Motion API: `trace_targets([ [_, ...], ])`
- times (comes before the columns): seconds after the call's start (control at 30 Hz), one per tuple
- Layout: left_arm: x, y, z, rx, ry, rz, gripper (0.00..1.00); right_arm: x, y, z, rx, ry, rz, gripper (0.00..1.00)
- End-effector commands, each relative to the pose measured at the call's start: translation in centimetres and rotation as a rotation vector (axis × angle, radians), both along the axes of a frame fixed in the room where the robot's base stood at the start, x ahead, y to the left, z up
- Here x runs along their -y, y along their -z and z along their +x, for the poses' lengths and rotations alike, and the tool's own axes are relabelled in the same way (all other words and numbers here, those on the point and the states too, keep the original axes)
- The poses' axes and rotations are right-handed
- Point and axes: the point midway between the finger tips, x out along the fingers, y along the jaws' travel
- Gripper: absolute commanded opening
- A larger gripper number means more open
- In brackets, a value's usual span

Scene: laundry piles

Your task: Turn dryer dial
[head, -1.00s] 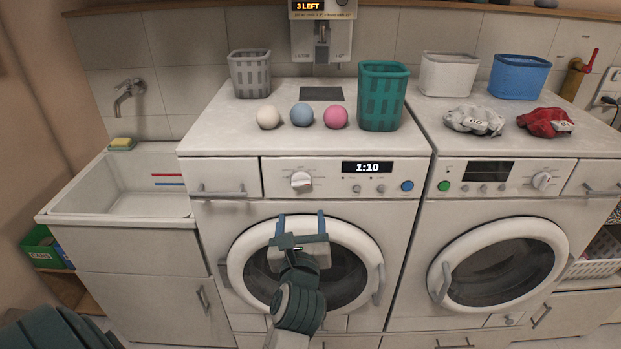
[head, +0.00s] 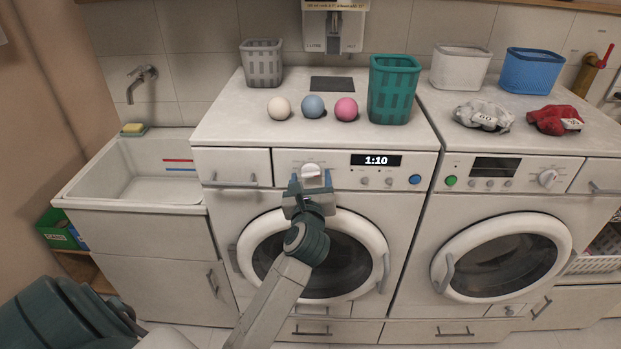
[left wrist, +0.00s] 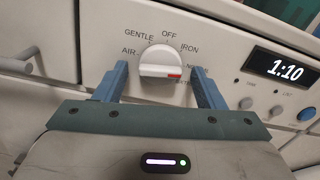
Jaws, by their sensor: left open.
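The white dryer dial (head: 311,170) is on the front panel of the left machine, left of a display reading 1:10. In the left wrist view the dial (left wrist: 160,60) has a red mark at its lower right, near labels partly hidden by a finger. The labels AIR, GENTLE, OFF and IRON are readable around it. My left gripper (head: 311,181) is open just below the dial. In the left wrist view its blue fingertips (left wrist: 162,74) stand left and right of the dial, with gaps; I see no contact. My right gripper is out of view.
The dryer's blue button (head: 415,179) is right of its display. The round door (head: 345,262) is below the panel. A second machine (head: 505,175) with its own dial stands to the right. Balls, a green basket (head: 393,90) and other baskets are on top. A sink (head: 130,190) is at left.

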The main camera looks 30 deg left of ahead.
Motion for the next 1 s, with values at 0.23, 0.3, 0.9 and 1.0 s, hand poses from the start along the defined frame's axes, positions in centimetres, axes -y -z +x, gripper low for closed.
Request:
trace_targets([
  [0.23, 0.0, 0.0, 0.0, 0.001, 0.000, 0.001, 0.61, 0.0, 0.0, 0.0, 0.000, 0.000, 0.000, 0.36],
  [0.3, 0.0, 0.0, 0.0, 0.001, 0.000, 0.001, 0.48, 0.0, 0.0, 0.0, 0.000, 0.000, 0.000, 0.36],
  [0.9, 0.0, -0.4, 0.0, -0.055, -0.001, 0.088, 0.19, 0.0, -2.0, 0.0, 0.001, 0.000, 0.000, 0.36],
  [1.0, 0.0, -0.5, 0.0, -0.091, 0.000, 0.147, 0.19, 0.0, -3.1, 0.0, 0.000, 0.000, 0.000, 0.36],
])
